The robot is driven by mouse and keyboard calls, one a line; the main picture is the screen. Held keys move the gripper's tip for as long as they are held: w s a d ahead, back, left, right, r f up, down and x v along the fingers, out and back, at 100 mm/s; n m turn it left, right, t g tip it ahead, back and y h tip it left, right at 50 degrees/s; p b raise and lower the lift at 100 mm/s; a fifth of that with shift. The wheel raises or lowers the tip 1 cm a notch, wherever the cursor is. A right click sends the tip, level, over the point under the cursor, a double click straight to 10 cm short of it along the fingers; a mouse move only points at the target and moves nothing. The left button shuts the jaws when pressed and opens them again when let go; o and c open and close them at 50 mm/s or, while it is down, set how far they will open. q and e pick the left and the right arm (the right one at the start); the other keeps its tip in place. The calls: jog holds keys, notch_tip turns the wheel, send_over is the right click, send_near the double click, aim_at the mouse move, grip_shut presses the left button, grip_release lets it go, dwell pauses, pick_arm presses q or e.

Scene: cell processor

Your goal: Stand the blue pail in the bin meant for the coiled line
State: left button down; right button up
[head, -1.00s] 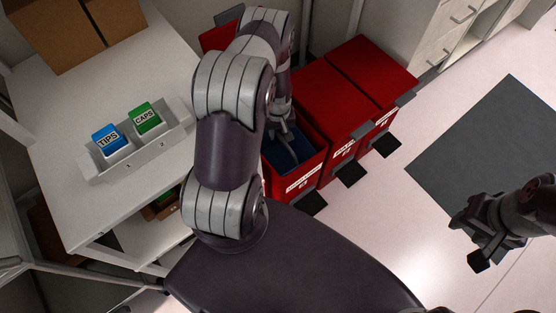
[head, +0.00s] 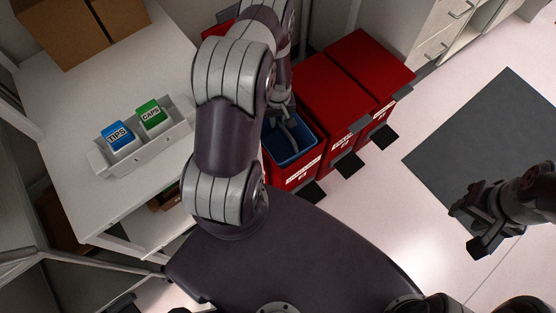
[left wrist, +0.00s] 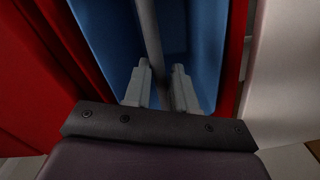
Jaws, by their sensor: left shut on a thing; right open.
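The blue pail (head: 305,137) sits inside the open leftmost red bin (head: 296,176), its rim showing near the bin's top edge. It also fills the middle of the left wrist view (left wrist: 103,30), with red bin walls beside it. My left gripper (head: 283,116) reaches down over the pail and is shut on its grey handle; in the left wrist view the fingertips (left wrist: 160,75) sit on both sides of the handle. The pail's bottom is hidden. My right gripper (head: 474,222) is open and empty over the floor at the right. I see no coiled line.
Two more red bins, a middle one (head: 337,91) and a far one (head: 371,64), stand with lids closed; the bin labels are too small to read. A white table (head: 65,130) at the left holds a TIPS box (head: 118,135) and a CAPS box (head: 151,113). A dark floor mat (head: 490,130) lies right.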

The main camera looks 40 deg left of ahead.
pick_arm(q)
jog(key=shift+w+a, duration=0.1)
jog(key=shift+w, duration=0.05)
dwell(0.3)
jog(key=shift+f+b, duration=0.4)
jog(key=shift+f, duration=0.15)
jog(key=shift+n, duration=0.4)
jog(key=shift+f, duration=0.1)
jog(key=shift+f+b, duration=0.4)
jog(key=shift+f, duration=0.25)
